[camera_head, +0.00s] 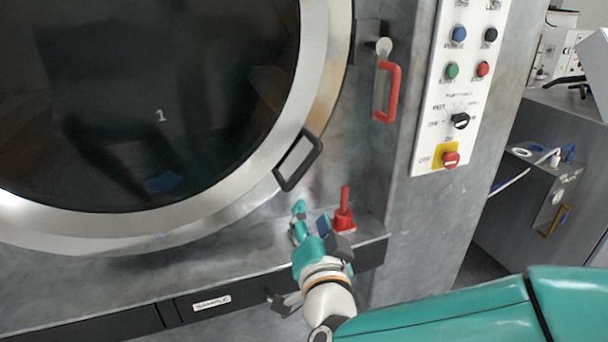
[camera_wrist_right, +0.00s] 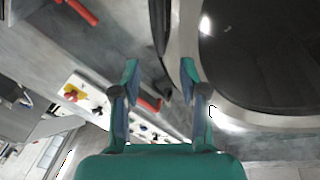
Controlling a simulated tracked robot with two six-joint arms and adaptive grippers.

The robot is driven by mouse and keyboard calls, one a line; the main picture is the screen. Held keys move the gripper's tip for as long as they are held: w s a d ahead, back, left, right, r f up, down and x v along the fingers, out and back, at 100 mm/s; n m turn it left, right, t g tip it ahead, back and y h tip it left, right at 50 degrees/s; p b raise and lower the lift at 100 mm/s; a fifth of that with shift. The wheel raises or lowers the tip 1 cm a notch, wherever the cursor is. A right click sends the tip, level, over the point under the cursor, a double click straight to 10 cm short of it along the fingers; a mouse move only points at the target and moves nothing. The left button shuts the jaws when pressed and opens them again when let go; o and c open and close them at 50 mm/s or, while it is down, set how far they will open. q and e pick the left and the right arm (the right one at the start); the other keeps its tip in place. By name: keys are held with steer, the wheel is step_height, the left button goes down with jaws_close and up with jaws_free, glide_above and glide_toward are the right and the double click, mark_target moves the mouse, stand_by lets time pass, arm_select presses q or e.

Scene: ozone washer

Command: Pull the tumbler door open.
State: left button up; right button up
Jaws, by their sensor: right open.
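The tumbler door (camera_head: 324,70) is a round dark glass in a broad silver ring and looks shut in the head view. Its black loop handle (camera_head: 298,160) sits on the ring's lower right. My right gripper (camera_head: 311,217) is open and empty, below the handle and apart from it, close to the front of the machine. In the right wrist view, the open fingers (camera_wrist_right: 160,70) point toward the silver door ring (camera_wrist_right: 186,35), with nothing held between them. My left gripper is not in view.
A red lever (camera_head: 343,215) stands on the ledge just right of my right gripper. A red handle (camera_head: 389,92) juts out right of the door. A white control panel (camera_head: 432,145) with buttons is further right. A dark labelled strip (camera_head: 245,296) runs below the ledge.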

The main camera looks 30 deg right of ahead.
mark_target(304, 172)
steer(key=p+x, duration=0.2)
steer(key=x, duration=1.4)
steer(key=shift+w+d+r, duration=0.15)
steer(key=shift+w+d, duration=0.1)
steer(key=shift+d, duration=0.1)
steer(key=shift+c, duration=0.3)
jaws_close()
